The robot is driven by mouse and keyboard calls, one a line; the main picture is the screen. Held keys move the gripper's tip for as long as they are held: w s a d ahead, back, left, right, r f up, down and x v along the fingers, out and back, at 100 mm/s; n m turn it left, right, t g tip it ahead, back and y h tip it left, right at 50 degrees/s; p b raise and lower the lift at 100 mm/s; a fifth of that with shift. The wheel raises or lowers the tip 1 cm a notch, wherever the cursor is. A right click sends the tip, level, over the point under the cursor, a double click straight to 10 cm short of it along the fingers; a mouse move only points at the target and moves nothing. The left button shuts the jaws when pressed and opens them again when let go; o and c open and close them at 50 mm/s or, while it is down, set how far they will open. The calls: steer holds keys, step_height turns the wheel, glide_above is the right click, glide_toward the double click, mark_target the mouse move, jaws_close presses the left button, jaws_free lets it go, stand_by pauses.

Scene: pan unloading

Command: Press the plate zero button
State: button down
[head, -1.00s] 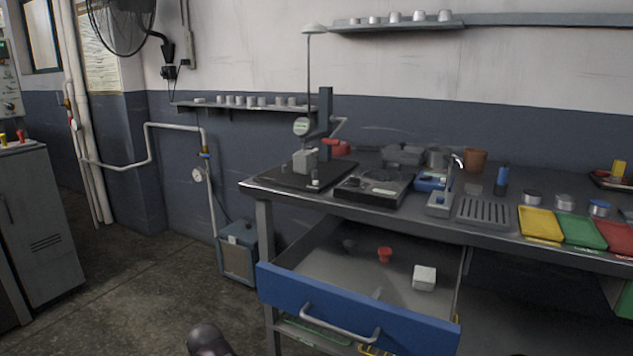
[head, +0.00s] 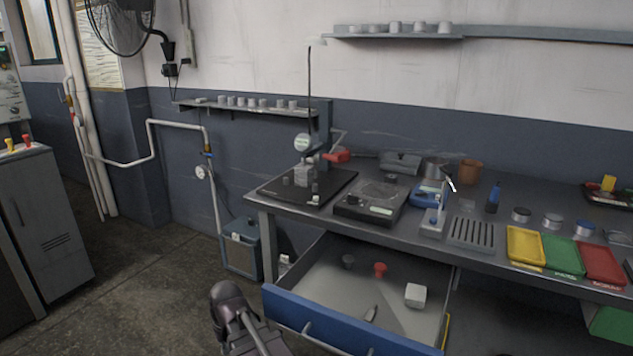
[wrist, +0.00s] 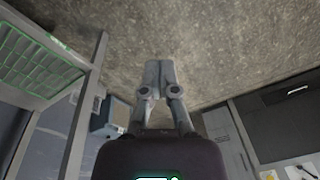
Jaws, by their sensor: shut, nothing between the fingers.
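On the bench in the head view stands a black, low device with a round plate and a small pale display (head: 370,203), like a scale. To its left is a dark flat base (head: 280,189) with an upright stand and a round dial (head: 302,142). I cannot make out which small part is the plate zero button. My gripper (wrist: 154,68) shows in the wrist view with its fingers together and empty, over the bare concrete floor. In the head view, part of my arm shows at the bottom, in front of the bench and left of the drawer, well away from the devices.
A blue-fronted drawer (head: 330,322) stands open below the bench, holding a white block (head: 415,295), a red piece (head: 380,269) and other small parts. Yellow (head: 525,246), green (head: 564,255) and red (head: 601,263) trays lie at the right. A grey cabinet (head: 42,222) stands at the left.

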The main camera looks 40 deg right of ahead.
steer(key=w+d+r+m+t+p, duration=0.1)
steer(key=w+d+r+p, duration=0.15)
steer(key=r+p, duration=0.3)
steer(key=w+d+r+p, duration=0.2)
steer(key=d+r+p, duration=0.15)
steer(key=r, duration=0.25)
step_height(320, 180, up, 28)
steer(key=f+m+t+h+p, duration=0.1)
steer(key=m+t+p, duration=0.6)
steer(key=p, duration=1.6)
glide_above(317, 198)
steer(key=shift+w+r, duration=0.1)
steer(key=shift+r, duration=0.15)
steer(key=shift+f, duration=0.15)
step_height(317, 198, down, 9)
steer(key=b, duration=0.9)
steer(key=shift+r, duration=0.2)
